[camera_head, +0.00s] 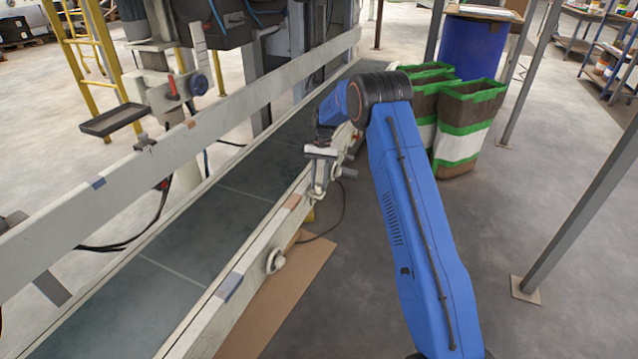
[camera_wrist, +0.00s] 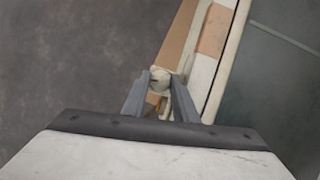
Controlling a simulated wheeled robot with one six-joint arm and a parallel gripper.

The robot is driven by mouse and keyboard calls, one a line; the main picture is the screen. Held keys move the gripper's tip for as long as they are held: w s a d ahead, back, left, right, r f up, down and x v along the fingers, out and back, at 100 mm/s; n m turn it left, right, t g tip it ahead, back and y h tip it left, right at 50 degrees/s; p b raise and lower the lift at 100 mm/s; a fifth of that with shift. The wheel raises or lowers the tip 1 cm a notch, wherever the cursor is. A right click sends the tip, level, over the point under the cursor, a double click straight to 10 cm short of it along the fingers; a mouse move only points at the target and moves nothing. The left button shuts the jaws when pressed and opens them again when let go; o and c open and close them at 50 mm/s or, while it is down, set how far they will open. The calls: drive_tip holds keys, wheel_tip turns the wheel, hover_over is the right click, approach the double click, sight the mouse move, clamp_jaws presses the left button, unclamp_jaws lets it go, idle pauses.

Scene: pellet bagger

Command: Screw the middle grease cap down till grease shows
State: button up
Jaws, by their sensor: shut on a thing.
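The middle grease cap (camera_wrist: 160,77) shows in the wrist view as a small pale round knob beside the conveyor's side rail. My gripper (camera_wrist: 160,85) is shut on it, with one grey finger on each side. In the head view my gripper (camera_head: 318,182) points down at the outer side of the rail, and the cap there is mostly hidden by the fingers. A yellowish patch (camera_wrist: 153,98) shows between the fingers in the wrist view; I cannot tell whether it is grease. Another pale round fitting (camera_head: 274,262) sits nearer on the same rail.
The conveyor belt (camera_head: 215,215) runs between two pale rails left of my gripper. A cardboard sheet (camera_head: 290,295) lies on the floor below the near rail. Green-and-brown sacks (camera_head: 465,125) stand behind my arm. A grey post (camera_head: 590,190) stands at the right.

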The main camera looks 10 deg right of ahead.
drive_tip(key=o, duration=1.1)
drive_tip(key=shift+c, duration=0.2)
drive_tip(key=shift+r, duration=0.15)
drive_tip(key=v, duration=1.7)
drive_tip(key=shift+r, duration=0.15)
